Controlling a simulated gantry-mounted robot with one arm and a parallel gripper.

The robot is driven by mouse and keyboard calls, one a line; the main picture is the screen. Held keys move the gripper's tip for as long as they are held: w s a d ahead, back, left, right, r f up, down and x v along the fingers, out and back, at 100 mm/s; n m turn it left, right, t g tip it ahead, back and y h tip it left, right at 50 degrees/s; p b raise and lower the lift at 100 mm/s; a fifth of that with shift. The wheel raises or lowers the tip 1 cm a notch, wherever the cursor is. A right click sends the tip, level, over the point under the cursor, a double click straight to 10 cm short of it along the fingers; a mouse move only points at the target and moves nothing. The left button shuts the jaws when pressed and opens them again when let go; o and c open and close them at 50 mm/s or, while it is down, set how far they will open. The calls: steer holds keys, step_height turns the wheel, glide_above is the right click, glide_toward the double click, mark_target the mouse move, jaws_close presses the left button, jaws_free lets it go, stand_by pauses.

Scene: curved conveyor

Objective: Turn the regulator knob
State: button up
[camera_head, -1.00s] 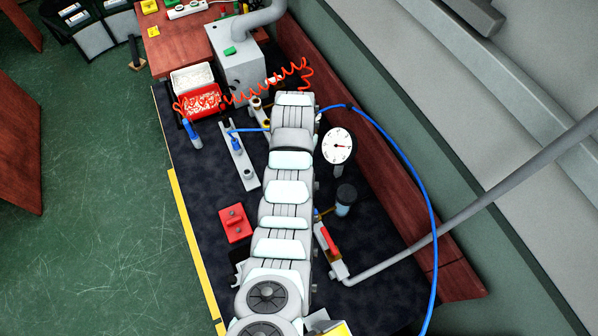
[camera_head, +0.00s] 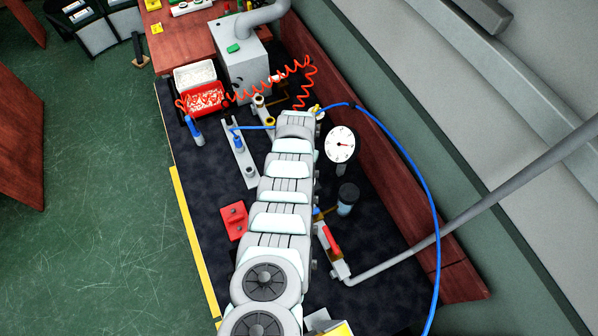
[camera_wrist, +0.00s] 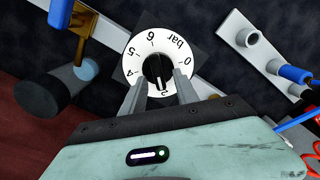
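The regulator knob (camera_wrist: 158,69) is black and round with a ridge across it. It sits in the middle of a white dial (camera_wrist: 133,62) marked "bar" and with numbers, in the wrist view. My gripper (camera_wrist: 162,82) shows at the dial's lower edge. Its two grey fingers are apart, one on each side of the knob's lower part, over the dial face. I cannot tell whether they touch the knob. In the head view, my own arm hides the knob and the gripper.
A white gauge (camera_head: 341,145), a dark-topped cup (camera_head: 347,196) and a red-handled valve (camera_head: 331,240) stand right of my arm. A blue hose (camera_head: 416,180) arcs past them. A grey rail (camera_head: 239,153) and a red block (camera_head: 234,220) lie left. An orange coiled hose (camera_head: 262,88) crosses behind.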

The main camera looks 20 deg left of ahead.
steer(key=shift+f, duration=0.2)
steer(key=shift+c, duration=0.2)
jaws_close()
stand_by(0.4)
